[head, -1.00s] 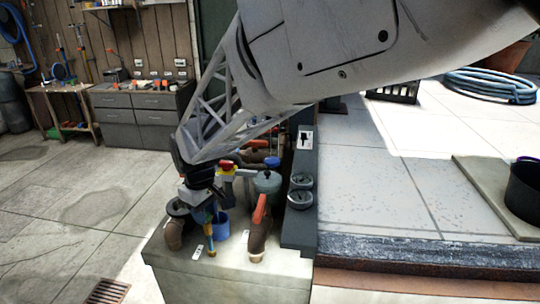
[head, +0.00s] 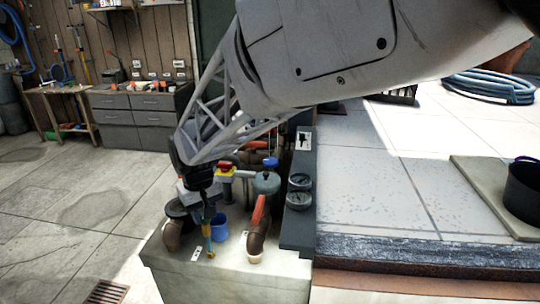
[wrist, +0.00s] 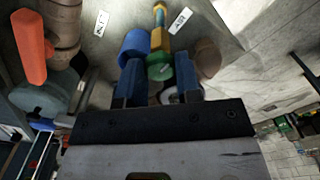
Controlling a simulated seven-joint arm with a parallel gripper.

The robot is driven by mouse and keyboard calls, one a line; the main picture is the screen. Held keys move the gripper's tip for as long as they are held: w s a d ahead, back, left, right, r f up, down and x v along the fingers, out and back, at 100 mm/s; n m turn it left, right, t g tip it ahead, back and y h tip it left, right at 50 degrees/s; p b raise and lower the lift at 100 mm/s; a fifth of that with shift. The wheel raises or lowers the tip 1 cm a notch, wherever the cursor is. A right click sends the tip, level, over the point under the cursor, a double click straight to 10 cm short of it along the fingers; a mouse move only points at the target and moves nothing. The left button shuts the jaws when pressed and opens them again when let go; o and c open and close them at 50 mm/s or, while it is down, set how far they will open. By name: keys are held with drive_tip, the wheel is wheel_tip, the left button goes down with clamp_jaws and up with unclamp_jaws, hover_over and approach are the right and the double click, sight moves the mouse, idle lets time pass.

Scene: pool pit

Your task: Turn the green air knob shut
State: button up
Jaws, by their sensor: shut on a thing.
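The green air knob (wrist: 160,67) sits on top of a yellow-brass valve stem (wrist: 159,38) in the wrist view. My gripper (wrist: 159,78) is shut on the knob, one dark finger on each side of it. There the knob itself is hidden or too small to make out.
A blue cup (head: 219,228) stands close to the stem's right. A brown pipe with a red handle (head: 258,212) is farther right. Two dark gauges (head: 299,191) line the plinth's right edge. A brown elbow pipe (head: 172,236) is close on the left.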

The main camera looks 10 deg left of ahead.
drive_tip(key=o, duration=0.9)
drive_tip(key=shift+r, duration=3.9)
